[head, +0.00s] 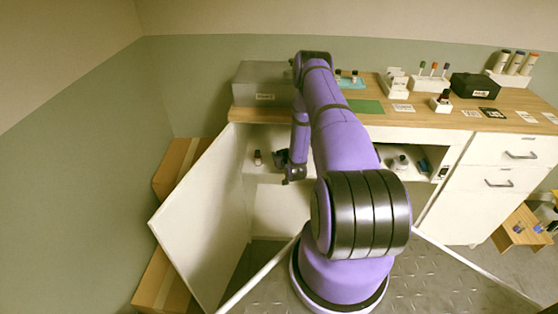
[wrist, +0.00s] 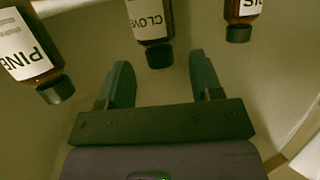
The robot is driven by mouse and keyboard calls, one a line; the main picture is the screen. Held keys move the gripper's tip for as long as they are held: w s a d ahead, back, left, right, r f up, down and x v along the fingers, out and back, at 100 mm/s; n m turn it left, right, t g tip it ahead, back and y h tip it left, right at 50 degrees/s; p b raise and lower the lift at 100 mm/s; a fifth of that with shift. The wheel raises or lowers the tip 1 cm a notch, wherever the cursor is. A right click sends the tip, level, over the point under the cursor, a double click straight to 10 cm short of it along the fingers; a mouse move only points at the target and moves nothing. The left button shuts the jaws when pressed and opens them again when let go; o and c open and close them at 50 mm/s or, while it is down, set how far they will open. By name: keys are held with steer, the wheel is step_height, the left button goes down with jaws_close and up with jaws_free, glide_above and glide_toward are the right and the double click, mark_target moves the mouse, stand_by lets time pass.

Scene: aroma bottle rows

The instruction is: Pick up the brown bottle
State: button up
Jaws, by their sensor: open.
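Three brown bottles with black caps and white labels show in the wrist view: one marked "PINE" (wrist: 28,50) at left, one marked "CLOVE" (wrist: 151,28) at top middle, and one ending in "IS" (wrist: 241,17) at upper right. Their upper or outer parts are cut off. My gripper (wrist: 162,82) is open and empty, with the CLOVE bottle's cap just ahead of the gap between its fingers. In the head view my gripper (head: 284,160) is inside the open cabinet, just right of a small dark bottle (head: 258,157) on the shelf. My arm hides part of the shelf.
The open cabinet door (head: 205,225) stands to the left of my arm. The wooden counter (head: 375,118) above carries a grey box (head: 262,84), a black box (head: 474,86) and several small items. More items, including a white-capped container (head: 400,163), sit on the cabinet's right side.

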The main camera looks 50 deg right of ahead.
steer(key=shift+x, duration=1.4)
steer(key=shift+c, duration=0.3)
steer(key=shift+s+a, duration=0.1)
jaws_close()
